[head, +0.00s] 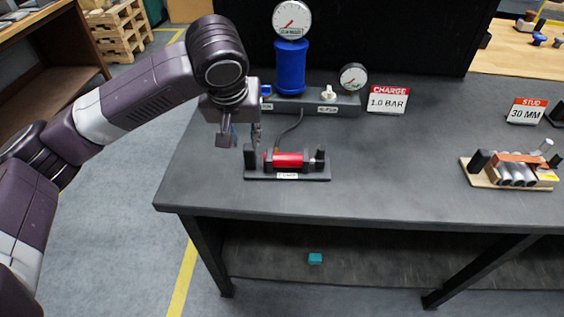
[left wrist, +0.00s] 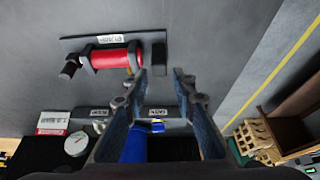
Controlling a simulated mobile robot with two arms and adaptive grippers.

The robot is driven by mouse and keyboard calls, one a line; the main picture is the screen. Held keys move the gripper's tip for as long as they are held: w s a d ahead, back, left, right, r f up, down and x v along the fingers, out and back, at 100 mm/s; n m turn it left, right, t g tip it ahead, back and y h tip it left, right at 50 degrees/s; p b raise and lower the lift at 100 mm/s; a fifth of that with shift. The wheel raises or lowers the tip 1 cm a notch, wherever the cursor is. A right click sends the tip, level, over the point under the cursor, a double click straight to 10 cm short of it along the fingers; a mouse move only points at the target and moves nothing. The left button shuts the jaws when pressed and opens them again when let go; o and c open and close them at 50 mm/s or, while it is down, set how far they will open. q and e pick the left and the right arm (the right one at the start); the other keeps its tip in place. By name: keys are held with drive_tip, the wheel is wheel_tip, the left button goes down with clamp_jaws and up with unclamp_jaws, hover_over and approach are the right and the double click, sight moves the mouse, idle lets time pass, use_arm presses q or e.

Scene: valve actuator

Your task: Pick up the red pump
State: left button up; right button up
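The red pump (head: 288,160) is a small red cylinder lying level in a dark holder (head: 310,177) on the grey table. It also shows in the left wrist view (left wrist: 112,59), left of my fingers. My left gripper (head: 240,142) is open and empty, near the holder's left end in the head view. I cannot tell the exact height of the fingertips. My right gripper is not in view.
Behind the pump stands a blue cylinder (head: 290,66) with a gauge on a grey manifold (head: 345,104). A thin dark hose (head: 290,128) runs toward the pump. A wooden tray (head: 515,182) with metal rods lies at the right. The table between is clear.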

sight(249, 147)
use_arm(q)
drive_tip(key=x, duration=0.9)
drive_tip(key=shift+w+d+r, duration=0.1)
drive_tip(key=shift+w+r, duration=0.1)
drive_tip(key=shift+w, duration=0.15)
drive_tip(key=shift+c, duration=0.6)
clamp_jaws()
drive_tip(key=shift+r, duration=0.15)
